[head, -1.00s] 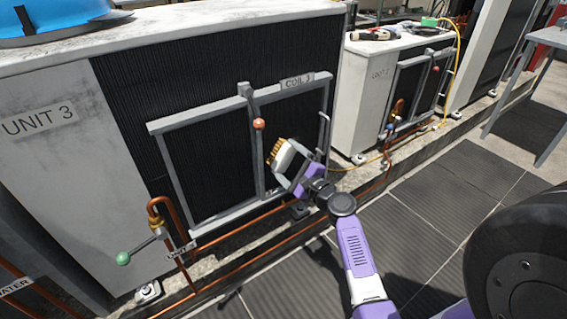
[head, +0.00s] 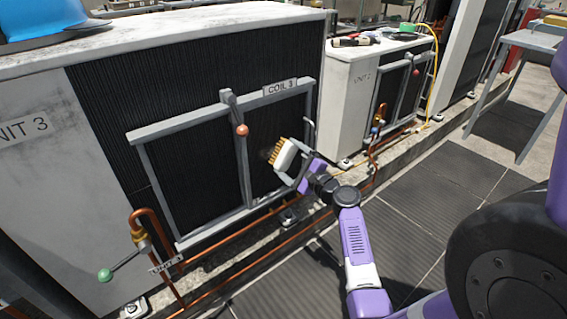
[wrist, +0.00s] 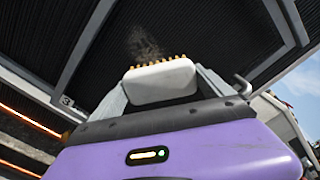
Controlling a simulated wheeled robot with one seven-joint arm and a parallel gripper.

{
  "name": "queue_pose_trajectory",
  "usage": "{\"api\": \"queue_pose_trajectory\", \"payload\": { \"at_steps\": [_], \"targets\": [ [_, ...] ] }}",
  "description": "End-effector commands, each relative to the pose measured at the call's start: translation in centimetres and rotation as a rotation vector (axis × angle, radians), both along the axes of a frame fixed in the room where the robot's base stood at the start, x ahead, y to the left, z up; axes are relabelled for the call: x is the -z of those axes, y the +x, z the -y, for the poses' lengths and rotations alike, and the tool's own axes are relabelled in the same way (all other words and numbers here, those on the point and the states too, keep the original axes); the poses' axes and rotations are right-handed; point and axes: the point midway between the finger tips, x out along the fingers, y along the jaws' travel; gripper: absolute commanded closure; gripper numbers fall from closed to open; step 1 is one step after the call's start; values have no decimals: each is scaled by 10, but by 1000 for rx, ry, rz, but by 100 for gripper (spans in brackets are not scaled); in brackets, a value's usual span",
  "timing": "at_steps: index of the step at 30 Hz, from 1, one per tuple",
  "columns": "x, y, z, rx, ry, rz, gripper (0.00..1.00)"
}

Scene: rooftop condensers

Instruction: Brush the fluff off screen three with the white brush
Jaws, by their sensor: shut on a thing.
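My gripper (head: 294,172) is shut on the white brush (head: 285,155), which has tan bristles that face the coil screen. The brush also shows in the wrist view (wrist: 160,82), held between the two grey fingers. Screen three (head: 192,165) is a dark ribbed panel in a grey frame labelled COIL 3 on Unit 3. A brownish patch of fluff (wrist: 143,45) lies on the dark screen just beyond the bristles. In the head view the fluff (head: 266,153) is a faint smudge left of the bristles. I cannot tell whether the bristles touch the screen.
A reddish knob (head: 242,130) sits on the frame's middle bar. A green-handled valve (head: 106,275) and copper pipes (head: 215,244) run low in front of Unit 3. Unit 2 (head: 350,95) stands to the right with tools on top. The tiled walkway (head: 425,205) has free room.

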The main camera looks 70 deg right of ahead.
Motion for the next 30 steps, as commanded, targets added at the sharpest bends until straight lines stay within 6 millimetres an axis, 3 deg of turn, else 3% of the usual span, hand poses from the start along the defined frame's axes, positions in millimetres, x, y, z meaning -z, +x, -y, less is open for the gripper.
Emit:
{"api": "queue_pose_trajectory", "payload": {
  "at_steps": [20,30],
  "targets": [
    [1,-19,36,1,1,1,55],
    [-2,-19,39,1,-2,2,55]
  ]
}}
